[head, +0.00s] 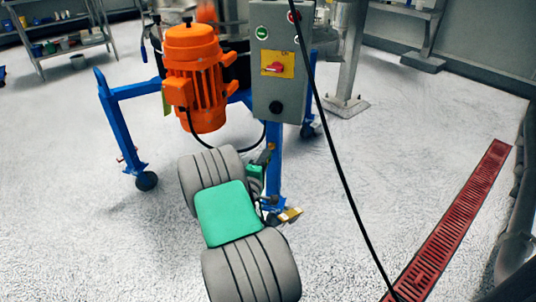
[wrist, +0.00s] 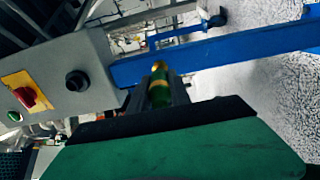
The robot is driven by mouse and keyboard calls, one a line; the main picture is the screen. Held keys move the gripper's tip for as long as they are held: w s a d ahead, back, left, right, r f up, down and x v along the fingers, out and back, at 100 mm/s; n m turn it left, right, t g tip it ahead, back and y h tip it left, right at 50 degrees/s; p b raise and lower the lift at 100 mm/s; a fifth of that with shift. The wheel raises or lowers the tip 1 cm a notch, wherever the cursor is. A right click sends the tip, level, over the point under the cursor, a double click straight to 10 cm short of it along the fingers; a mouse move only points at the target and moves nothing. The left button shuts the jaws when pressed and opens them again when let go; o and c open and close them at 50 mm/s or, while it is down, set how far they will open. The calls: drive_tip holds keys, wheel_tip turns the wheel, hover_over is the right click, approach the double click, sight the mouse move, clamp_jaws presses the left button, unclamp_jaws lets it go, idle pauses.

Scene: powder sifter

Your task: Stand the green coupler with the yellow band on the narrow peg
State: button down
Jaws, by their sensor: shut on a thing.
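My gripper (wrist: 159,88) shows in the wrist view with its dark fingers shut on the green coupler (wrist: 159,98). The coupler has a yellow band and points away from the camera, its far end just below the blue bar. The fingers and the green wrist housing hide part of it. In the head view my grey and green arm reaches toward the blue frame leg, and it largely hides the gripper. I cannot pick out the narrow peg in either view.
A blue wheeled frame (head: 124,125) carries an orange motor (head: 196,75) and a grey control box (head: 281,75). The box (wrist: 75,62) is close on the left in the wrist view, beside a blue bar (wrist: 225,47). A black cable (head: 337,150) hangs at right. A small yellowish block (head: 290,214) is near the leg's foot.

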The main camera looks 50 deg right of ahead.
drive_tip(key=shift+v, duration=1.25)
